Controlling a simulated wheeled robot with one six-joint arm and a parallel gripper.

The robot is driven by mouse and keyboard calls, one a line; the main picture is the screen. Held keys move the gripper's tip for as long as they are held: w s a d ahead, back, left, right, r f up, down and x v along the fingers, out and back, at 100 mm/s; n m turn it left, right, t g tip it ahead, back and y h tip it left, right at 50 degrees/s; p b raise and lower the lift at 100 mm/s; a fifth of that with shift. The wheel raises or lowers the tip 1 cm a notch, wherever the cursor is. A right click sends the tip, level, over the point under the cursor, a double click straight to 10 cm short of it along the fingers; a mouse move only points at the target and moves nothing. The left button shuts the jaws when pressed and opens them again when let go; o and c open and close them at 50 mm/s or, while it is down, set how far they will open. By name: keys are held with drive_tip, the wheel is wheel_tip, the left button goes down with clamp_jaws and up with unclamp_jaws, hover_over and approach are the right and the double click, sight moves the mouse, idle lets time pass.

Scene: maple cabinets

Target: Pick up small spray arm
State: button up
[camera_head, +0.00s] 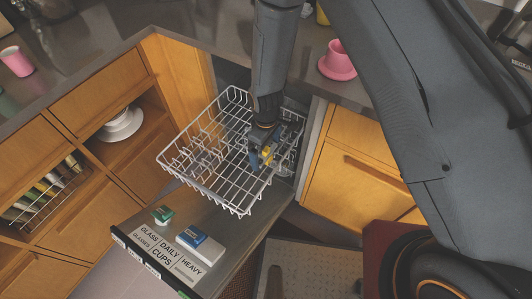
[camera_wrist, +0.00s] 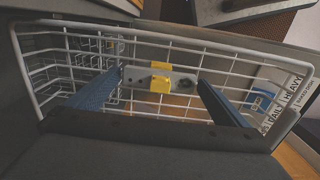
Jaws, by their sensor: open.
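The small spray arm (camera_wrist: 178,78) is a short grey bar with a yellow middle piece. In the wrist view it lies crosswise between my fingertips, in front of the white rack wires. In the head view only a bit of yellow (camera_head: 267,153) shows by the fingers. My gripper (camera_wrist: 160,84) has two blue fingers spread apart, one toward each end of the bar. In the head view my gripper (camera_head: 260,155) reaches down into the right part of the rack. I cannot tell whether the fingers touch the bar.
The white wire rack (camera_head: 190,180) is pulled out over the open dishwasher door (camera_head: 150,235). A blue and white box (camera_head: 200,248) and a green-topped item (camera_head: 162,214) sit on the door. A pink cup (camera_head: 339,62) stands on the counter at right. Maple cabinets flank both sides.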

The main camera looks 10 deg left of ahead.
sight(266, 149)
drive_tip(key=shift+c, duration=0.4)
drive_tip(key=c, duration=0.8)
drive_tip(key=shift+o, duration=0.2)
drive_tip(key=shift+r, duration=0.1)
wheel_tip(266, 149, up, 9)
drive_tip(key=shift+r+b, duration=0.1)
drive_tip(key=shift+b, duration=0.85)
wheel_tip(266, 149, up, 6)
drive_tip(key=p, duration=0.3)
